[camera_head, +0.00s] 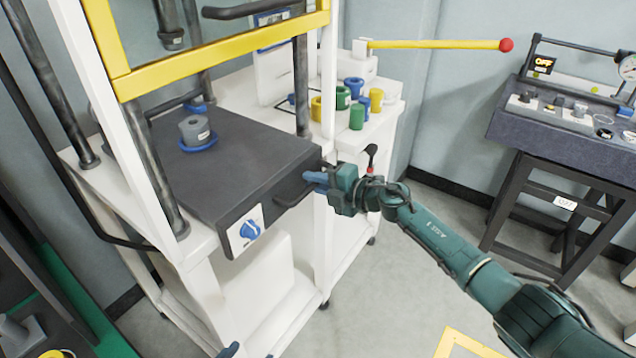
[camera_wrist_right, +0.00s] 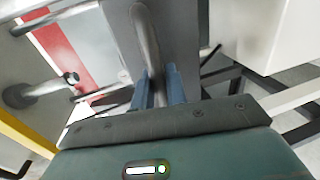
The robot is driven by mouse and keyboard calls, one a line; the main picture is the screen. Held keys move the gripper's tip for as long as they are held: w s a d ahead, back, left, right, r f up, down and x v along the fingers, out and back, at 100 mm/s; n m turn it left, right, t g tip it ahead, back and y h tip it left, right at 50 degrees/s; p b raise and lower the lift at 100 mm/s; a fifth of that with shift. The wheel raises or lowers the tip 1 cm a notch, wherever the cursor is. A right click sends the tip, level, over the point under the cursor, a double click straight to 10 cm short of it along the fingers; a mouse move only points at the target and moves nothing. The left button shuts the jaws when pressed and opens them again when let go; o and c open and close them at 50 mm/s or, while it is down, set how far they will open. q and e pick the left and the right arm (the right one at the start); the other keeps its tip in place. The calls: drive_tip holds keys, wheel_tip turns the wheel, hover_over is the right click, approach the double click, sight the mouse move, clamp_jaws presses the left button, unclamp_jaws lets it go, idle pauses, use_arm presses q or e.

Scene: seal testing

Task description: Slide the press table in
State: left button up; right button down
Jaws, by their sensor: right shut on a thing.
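The press table (camera_head: 228,160) is a dark grey slab in a white press frame (camera_head: 150,165) with a yellow guard. It juts out toward the front. A grey cylinder (camera_head: 194,130) on a blue ring (camera_head: 199,145) stands on it. Its dark bar handle (camera_head: 291,197) is at the front right. My right gripper (camera_head: 316,182) is shut on this handle, and the wrist view shows the handle (camera_wrist_right: 146,40) running between its blue fingers (camera_wrist_right: 158,88).
A blue dial (camera_head: 248,230) is on the table's front. Coloured cylinders (camera_head: 357,115) stand on the white side bench, below a yellow lever with a red knob (camera_head: 506,45). A dark test bench (camera_head: 560,125) stands at right. Floor between is clear.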

drive_tip(key=shift+w+a+r, duration=0.1)
drive_tip(key=shift+r, duration=0.1)
drive_tip(key=c, duration=1.5)
unclamp_jaws()
drive_tip(key=shift+a+f, duration=0.1)
drive_tip(key=shift+a, duration=0.05)
drive_tip(key=shift+o, duration=0.2)
drive_tip(key=p+v, duration=0.2)
drive_tip(key=v, duration=1.1)
